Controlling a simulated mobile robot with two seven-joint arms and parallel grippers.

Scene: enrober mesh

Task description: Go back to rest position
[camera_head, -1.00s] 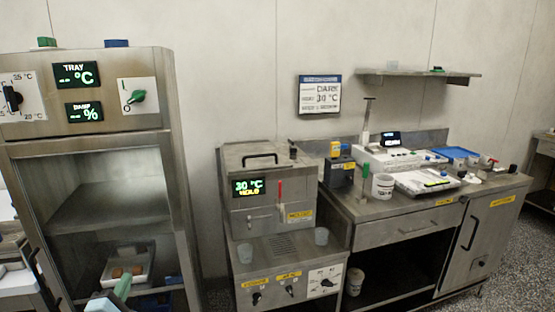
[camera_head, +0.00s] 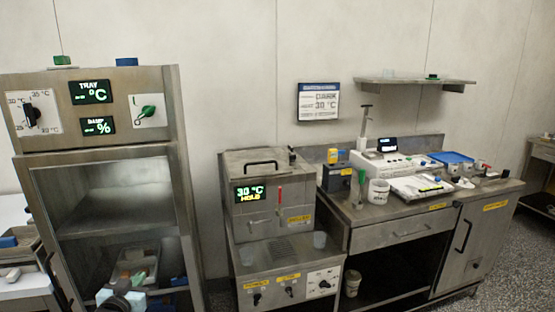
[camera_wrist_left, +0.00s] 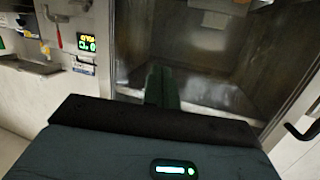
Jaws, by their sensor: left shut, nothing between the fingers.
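My left gripper (camera_head: 138,278) is low at the left of the head view, in front of the steel cabinet (camera_head: 182,135). Its green fingers are together and hold nothing. In the left wrist view the closed green fingers (camera_wrist_left: 161,87) point toward the cabinet's lit interior (camera_wrist_left: 200,55). Inside the cabinet a pale tray (camera_head: 150,252) shows low down behind the gripper; the gripper partly hides what lies in it. I cannot tell how far the fingertips are from the cabinet. My right gripper is in neither current view.
The cabinet's side frame and dark handle (camera_wrist_left: 300,131) are near on the right of the wrist view. A steel machine (camera_head: 270,215) stands right of the cabinet, then a bench (camera_head: 400,208) with instruments. A white table (camera_head: 25,285) is at the far left.

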